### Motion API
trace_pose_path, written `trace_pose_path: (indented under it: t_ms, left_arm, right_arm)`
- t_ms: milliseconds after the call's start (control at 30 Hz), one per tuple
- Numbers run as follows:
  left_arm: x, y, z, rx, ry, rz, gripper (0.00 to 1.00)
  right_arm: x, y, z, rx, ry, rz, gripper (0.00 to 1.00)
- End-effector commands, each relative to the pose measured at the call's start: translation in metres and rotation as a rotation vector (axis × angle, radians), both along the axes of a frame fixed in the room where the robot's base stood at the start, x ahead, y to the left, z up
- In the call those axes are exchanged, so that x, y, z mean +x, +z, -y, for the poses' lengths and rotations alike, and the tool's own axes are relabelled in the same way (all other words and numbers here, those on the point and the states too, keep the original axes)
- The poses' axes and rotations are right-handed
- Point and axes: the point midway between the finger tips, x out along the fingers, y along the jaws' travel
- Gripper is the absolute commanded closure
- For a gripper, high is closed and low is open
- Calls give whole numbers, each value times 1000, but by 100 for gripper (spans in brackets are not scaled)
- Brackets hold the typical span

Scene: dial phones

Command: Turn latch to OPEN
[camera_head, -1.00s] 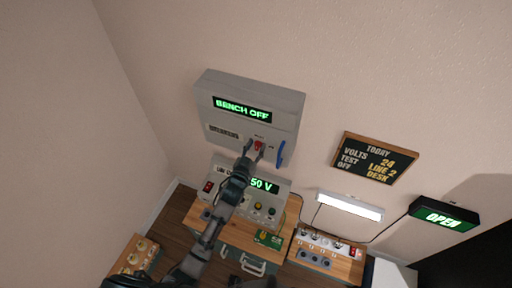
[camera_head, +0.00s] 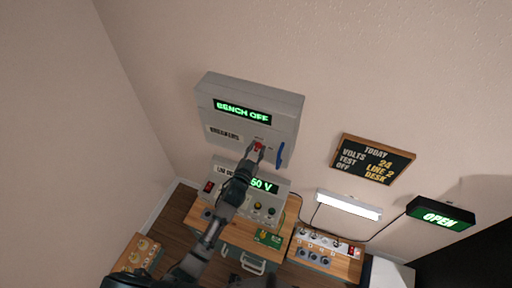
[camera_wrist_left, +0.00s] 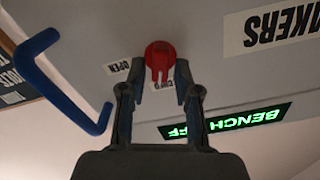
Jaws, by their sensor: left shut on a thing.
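A grey wall box (camera_head: 285,105) has a lit green display (camera_head: 243,111) reading "BENCH OFF". Its small red latch (camera_head: 259,145) sits on the lower part of the front face. In the left wrist view the red latch (camera_wrist_left: 158,55) has a round head with a bar toward a partly covered label (camera_wrist_left: 157,85), of which only some letters show. An "OPEN" label (camera_wrist_left: 118,67) lies beside it. My left gripper (camera_head: 256,152) is shut on the latch, with its fingers on either side of the bar. My right gripper is not in view.
A blue handle (camera_head: 281,154) stands out from the box, close to the right of the gripper. Below is a grey instrument (camera_head: 272,198) reading "50 V" on a wooden bench. A chalkboard (camera_head: 372,160) and a lit lamp (camera_head: 349,206) hang to the right.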

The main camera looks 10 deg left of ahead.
Motion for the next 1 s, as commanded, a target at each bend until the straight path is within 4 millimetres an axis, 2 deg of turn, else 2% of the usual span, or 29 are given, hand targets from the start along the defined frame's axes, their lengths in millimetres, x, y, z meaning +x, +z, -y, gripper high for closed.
trace_pose_path:
  t_ms: [400, 1000]
  left_arm:
    - [-1, 1, 6, 389, -3, 81, 100]
    - [-1, -8, 10, 936, -4, 187, 100]
  right_arm:
    - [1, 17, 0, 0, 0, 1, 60]
    - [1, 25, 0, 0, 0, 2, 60]
